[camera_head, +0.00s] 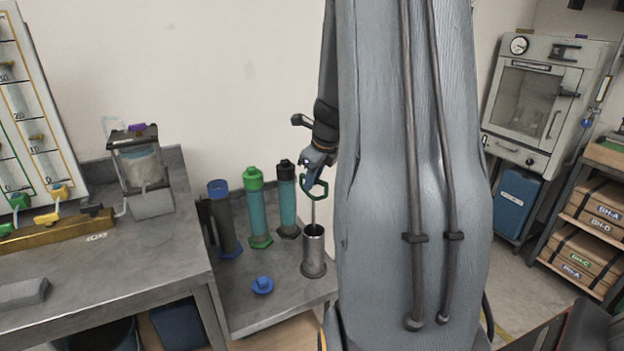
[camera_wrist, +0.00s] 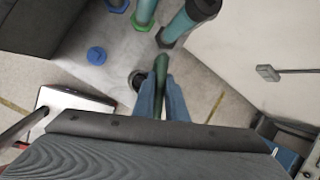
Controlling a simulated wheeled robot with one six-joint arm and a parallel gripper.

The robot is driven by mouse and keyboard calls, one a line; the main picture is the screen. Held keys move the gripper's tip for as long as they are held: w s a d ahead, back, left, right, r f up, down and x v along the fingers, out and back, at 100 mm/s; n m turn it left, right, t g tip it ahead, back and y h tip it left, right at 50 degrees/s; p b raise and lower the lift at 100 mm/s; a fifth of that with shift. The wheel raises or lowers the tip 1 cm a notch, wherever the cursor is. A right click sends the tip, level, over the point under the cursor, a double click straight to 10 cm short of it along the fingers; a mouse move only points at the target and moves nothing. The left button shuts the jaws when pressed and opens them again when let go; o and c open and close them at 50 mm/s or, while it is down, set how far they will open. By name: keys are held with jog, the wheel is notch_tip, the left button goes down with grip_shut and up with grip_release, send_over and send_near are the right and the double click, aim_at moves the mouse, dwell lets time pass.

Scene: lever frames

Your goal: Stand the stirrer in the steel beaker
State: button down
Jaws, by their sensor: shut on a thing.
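The steel beaker (camera_head: 314,258) stands upright on the low grey bench; its dark round mouth (camera_wrist: 137,78) shows just left of the fingers in the wrist view. The stirrer has a green loop handle (camera_head: 318,190) and a thin grey rod (camera_head: 313,213) hanging nearly upright. My gripper (camera_head: 318,160) is shut on the handle, which also shows between the blue fingers (camera_wrist: 161,95) in the wrist view. In the head view the rod's lower end meets the beaker's mouth; I cannot tell how far inside it is.
Several capped cylinders stand left of the beaker: a blue-topped one (camera_head: 222,220), a green-topped one (camera_head: 259,208) and a black-topped one (camera_head: 287,200). A blue cap (camera_head: 262,285) lies on the bench in front. My arm hides the bench's right side in the head view.

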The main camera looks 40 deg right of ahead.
jog(key=shift+f, duration=0.1)
jog(key=shift+f+b, duration=0.8)
jog(key=shift+f, duration=0.3)
jog(key=c, duration=1.7)
grip_release()
jog(key=shift+r, duration=0.1)
jog(key=v, duration=0.7)
jog(key=shift+s+r, duration=0.2)
jog(key=shift+r, duration=0.1)
